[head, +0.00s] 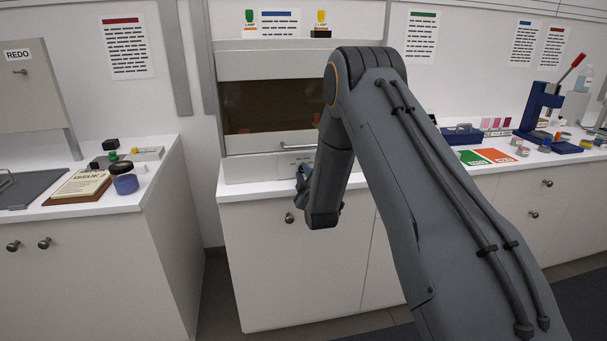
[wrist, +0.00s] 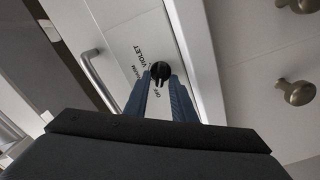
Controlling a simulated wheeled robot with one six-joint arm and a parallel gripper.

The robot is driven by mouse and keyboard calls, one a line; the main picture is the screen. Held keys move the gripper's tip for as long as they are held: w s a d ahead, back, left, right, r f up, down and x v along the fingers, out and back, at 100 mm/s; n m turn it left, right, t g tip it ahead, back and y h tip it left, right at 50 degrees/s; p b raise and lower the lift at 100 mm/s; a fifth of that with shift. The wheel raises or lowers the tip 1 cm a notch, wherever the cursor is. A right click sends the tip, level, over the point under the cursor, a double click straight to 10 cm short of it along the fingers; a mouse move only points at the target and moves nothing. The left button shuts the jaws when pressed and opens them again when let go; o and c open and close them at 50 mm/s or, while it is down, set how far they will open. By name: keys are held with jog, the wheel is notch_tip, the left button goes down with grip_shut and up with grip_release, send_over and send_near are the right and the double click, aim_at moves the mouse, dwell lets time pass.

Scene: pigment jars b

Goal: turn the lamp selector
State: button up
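The lamp selector (wrist: 160,70) is a small round black knob with a raised bar, on a white panel in the wrist view. Printed words lie around it: VIOLET, OFF and a third that is partly hard to read. My gripper (wrist: 161,80) has its two blue fingers reaching toward the knob, one on each side of its lower part. A gap with bare panel shows between the fingers; I cannot tell whether the tips touch the knob. In the head view my gripper (head: 303,178) is at the front panel of the white cabinet (head: 240,168), and my arm hides the knob.
The cabinet has a dark amber window (head: 265,106) and a bar handle (wrist: 98,75). Drawer knobs (wrist: 298,93) are near the gripper.

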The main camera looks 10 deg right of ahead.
grip_shut()
jog(key=shift+m+b, duration=0.3)
jog(key=shift+m, duration=0.1)
jog(key=m+b, duration=0.2)
jog(key=m, duration=0.2)
jog(key=shift+d+m+b, duration=0.15)
jog(key=shift+m+b, duration=0.15)
jog(key=shift+m, duration=0.1)
jog(key=m+b, duration=0.1)
jog(key=m, duration=0.1)
jog(key=m+b, duration=0.1)
jog(key=m, duration=0.2)
jog(key=shift+d+r+b, duration=0.15)
jog(key=shift+d+b, duration=0.05)
jog(key=shift+b, duration=0.1)
jog(key=m+b, duration=0.1)
jog(key=m, duration=0.2)
jog(key=m+b, duration=0.1)
jog(key=m, duration=0.2)
jog(key=shift+d+m+b, duration=0.2)
jog(key=shift+m+b, duration=0.2)
jog(key=m+b, duration=0.1)
jog(key=m, duration=0.2)
jog(key=m+b, duration=0.1)
jog(key=m, duration=0.2)
jog(key=shift+d+f, duration=0.2)
jog(key=shift+m, duration=0.3)
